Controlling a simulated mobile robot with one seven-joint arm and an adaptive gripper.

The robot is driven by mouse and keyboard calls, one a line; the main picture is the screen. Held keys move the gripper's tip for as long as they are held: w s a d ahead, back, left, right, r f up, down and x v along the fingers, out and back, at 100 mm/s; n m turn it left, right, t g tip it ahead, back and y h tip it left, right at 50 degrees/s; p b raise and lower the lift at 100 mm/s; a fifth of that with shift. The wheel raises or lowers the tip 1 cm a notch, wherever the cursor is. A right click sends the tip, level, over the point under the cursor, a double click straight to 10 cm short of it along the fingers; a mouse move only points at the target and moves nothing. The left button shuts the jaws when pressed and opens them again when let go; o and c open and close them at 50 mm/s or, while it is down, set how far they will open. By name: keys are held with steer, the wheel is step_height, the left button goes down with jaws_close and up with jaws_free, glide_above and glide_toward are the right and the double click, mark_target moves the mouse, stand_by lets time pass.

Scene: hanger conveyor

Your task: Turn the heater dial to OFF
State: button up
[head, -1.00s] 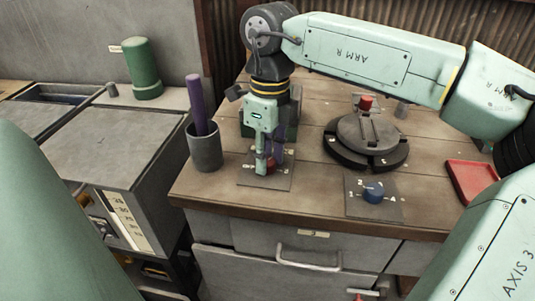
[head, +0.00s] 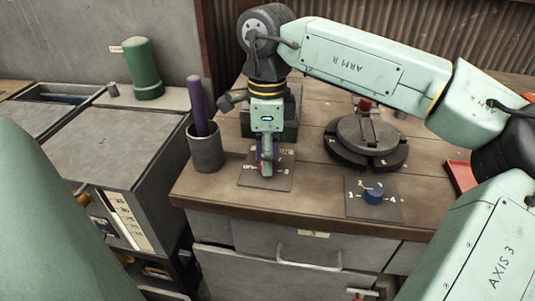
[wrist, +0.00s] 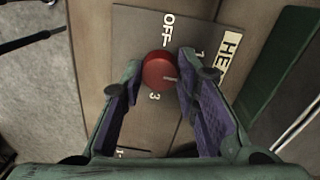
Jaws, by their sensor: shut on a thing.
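The red heater dial (wrist: 160,70) sits on a dark plate (wrist: 145,30) marked OFF, 1 and 3, with part of a heater label beside it. In the wrist view its white pointer line points right and slightly down, toward my right finger and away from the OFF mark (wrist: 168,30). My gripper (wrist: 161,74) is shut on the dial, with one finger on each side. In the head view my gripper (head: 266,168) reaches straight down to the plate and mostly hides the dial. The right finger covers part of the plate's markings.
A blue dial (head: 373,194) on its own plate is to the right. Behind it stands a round dark fixture (head: 365,140) with a red knob. A grey cup (head: 206,150) with a purple rod stands close to the left. The table's front edge is near.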

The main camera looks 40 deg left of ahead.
steer(key=n, duration=0.4)
steer(key=shift+n, duration=0.3)
steer(key=n, duration=0.4)
steer(key=shift+n, duration=0.3)
steer(key=n, duration=0.4)
steer(key=shift+n+t, duration=0.3)
steer(key=shift+n, duration=2.2)
steer(key=shift+s, duration=0.1)
steer(key=o, duration=1.2)
steer(key=shift+c, duration=0.2)
